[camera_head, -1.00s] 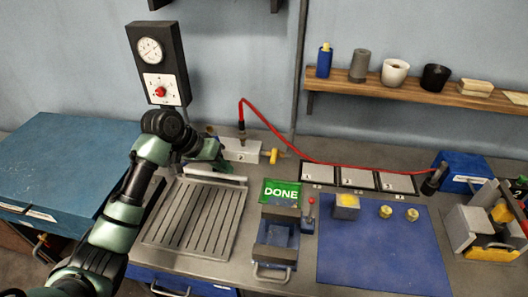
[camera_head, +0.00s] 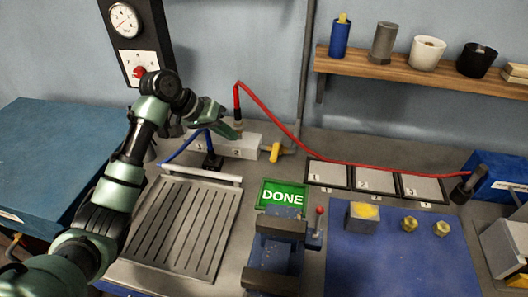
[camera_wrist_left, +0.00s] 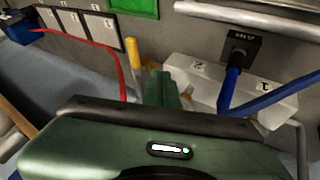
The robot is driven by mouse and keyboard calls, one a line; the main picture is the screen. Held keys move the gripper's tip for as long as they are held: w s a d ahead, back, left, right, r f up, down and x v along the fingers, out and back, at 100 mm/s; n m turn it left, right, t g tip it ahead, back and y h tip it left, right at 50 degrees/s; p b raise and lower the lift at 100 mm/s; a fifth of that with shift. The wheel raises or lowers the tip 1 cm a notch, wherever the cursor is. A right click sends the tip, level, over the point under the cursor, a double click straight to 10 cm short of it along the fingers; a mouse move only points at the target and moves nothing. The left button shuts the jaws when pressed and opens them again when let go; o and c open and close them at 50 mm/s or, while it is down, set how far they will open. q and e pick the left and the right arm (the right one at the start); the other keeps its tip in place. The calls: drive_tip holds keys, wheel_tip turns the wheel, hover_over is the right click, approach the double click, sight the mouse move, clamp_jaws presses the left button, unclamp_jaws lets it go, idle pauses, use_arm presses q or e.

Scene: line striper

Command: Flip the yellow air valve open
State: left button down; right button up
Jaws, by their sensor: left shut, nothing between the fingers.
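The yellow air valve (camera_head: 275,152) sits on the right end of the white manifold block (camera_head: 242,147) at the back of the bench. Its yellow handle (camera_wrist_left: 132,52) also shows in the left wrist view, left of my fingers. My left gripper (camera_head: 236,133) is shut and empty, just above the manifold and left of the valve, apart from the handle. In the left wrist view the shut green fingers (camera_wrist_left: 162,88) appear between the handle and the manifold's side marked 2. My right gripper is not in view.
A red hose (camera_head: 265,108) rises from the manifold and runs right along the bench. A blue hose (camera_wrist_left: 230,85) links the manifold to a black AIR port (camera_wrist_left: 234,45). A slotted plate (camera_head: 185,225), a green DONE sign (camera_head: 283,195) and a vise (camera_head: 275,250) stand in front.

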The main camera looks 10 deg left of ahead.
sight(276, 149)
use_arm(q)
drive_tip(key=p+x, duration=0.2)
drive_tip(key=x, duration=0.7)
drive_tip(key=shift+s+d+r, duration=0.1)
drive_tip(key=d+p, duration=0.2)
drive_tip(key=d, duration=0.1)
drive_tip(key=shift+w+d+f, duration=0.15)
drive_tip(key=shift+w+f, duration=0.05)
drive_tip(key=shift+f, duration=0.15)
drive_tip(key=shift+d+p, duration=0.3)
drive_tip(key=shift+d, duration=0.15)
drive_tip(key=shift+f, duration=0.1)
drive_tip(key=shift+w+d, duration=0.1)
